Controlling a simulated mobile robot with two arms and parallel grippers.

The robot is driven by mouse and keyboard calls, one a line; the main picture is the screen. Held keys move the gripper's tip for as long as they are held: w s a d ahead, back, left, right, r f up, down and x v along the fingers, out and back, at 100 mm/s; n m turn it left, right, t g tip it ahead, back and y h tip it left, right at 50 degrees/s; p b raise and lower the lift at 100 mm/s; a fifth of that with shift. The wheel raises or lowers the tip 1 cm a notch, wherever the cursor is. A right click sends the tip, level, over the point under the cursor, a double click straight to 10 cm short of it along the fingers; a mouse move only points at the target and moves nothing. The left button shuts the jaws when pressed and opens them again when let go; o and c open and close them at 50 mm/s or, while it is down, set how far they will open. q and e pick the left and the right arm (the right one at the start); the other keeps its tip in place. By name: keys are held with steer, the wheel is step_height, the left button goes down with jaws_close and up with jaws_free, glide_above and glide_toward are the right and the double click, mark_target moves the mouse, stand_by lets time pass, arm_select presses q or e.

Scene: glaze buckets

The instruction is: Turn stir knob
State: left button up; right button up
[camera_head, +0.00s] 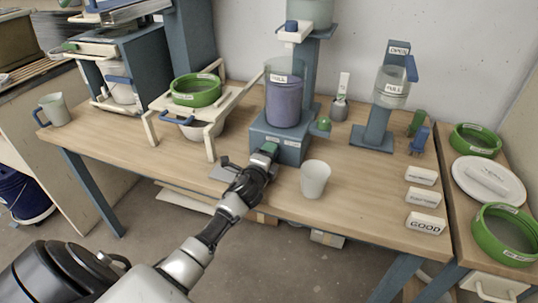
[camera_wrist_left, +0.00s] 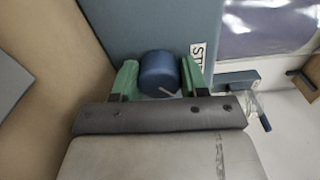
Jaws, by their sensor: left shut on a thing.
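The stir knob (camera_wrist_left: 159,72) is a blue round knob on the front of the blue-grey mixer base, beside a partly hidden label that begins "ST". In the left wrist view it sits between the two green fingers of my left gripper (camera_wrist_left: 160,78), which is shut on it. In the head view my left gripper (camera_head: 265,152) reaches the front of the mixer base (camera_head: 290,150) and hides the knob. A clear container with purple-blue glaze (camera_head: 284,100) stands on that base. My right gripper is not in view.
A white cup (camera_head: 314,179) stands on the table just right of my left gripper. A green ball-ended handle (camera_head: 323,123) sticks out at the mixer's right. A green sieve (camera_head: 195,90) on a stand is at the left. White label blocks (camera_head: 425,222) lie at the right.

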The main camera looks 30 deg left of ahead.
arm_select(q)
steer(key=o, duration=0.9)
steer(key=v, duration=1)
steer(key=shift+s+d+f, duration=0.1)
steer(key=shift+s+d, duration=0.05)
steer(key=shift+s, duration=0.25)
